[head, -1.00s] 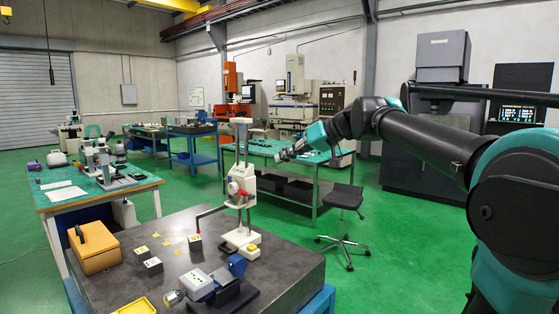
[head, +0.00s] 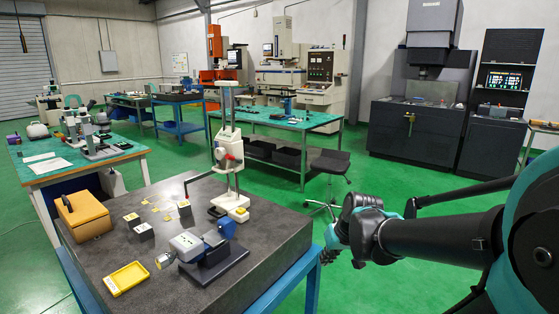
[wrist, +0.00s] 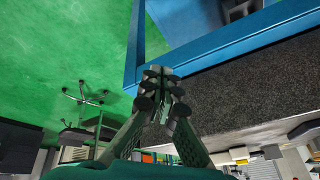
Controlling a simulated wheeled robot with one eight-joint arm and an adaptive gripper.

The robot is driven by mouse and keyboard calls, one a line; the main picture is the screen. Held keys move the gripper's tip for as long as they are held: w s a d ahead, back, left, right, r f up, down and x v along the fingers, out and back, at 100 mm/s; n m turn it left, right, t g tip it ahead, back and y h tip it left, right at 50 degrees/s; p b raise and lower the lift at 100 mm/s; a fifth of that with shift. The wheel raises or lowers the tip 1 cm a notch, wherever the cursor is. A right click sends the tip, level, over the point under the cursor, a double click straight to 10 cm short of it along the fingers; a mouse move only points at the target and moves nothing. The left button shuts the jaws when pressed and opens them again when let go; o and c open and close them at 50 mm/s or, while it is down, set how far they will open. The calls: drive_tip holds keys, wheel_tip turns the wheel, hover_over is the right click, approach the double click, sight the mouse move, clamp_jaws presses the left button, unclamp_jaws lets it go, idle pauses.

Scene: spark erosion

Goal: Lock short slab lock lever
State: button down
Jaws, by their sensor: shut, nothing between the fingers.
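The dark stone slab (head: 270,245) lies on a blue stand in the head view. A white height gauge (head: 226,185) with a tall column and a red part (head: 230,157) stands on its far side. A grey-white measuring instrument with a blue part (head: 187,244) sits in a black stand (head: 216,268) on the near part of the slab. I cannot tell for sure which small part is the lock lever. My gripper (head: 328,256) is off the slab's right edge, apart from both devices. In the wrist view my gripper (wrist: 160,88) has its fingers together and empty, near the blue frame.
A yellow tray (head: 126,279), an orange-brown box (head: 82,216) and small blocks (head: 144,231) sit on the slab's left part. A stool (head: 330,164) and a green-topped bench (head: 275,118) stand behind. Green floor is free right of the slab.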

drive_tip(key=s+d+f+m+h, duration=0.2)
drive_tip(key=s+d+f, duration=0.3)
drive_tip(key=s+f, duration=0.2)
drive_tip(key=n+y, duration=0.7)
drive_tip(key=y, duration=0.4)
approach(230, 159)
drive_tip(key=x, duration=0.3)
drive_tip(key=w+x, duration=0.1)
drive_tip(key=x, duration=0.2)
drive_tip(key=shift+w+a, duration=0.1)
drive_tip(key=shift+s+a+f+n, duration=0.2)
drive_tip(key=shift+a+f+n, duration=0.2)
drive_tip(key=shift+a+n, duration=0.15)
drive_tip(key=shift+f, duration=0.15)
drive_tip(key=shift+a, duration=0.1)
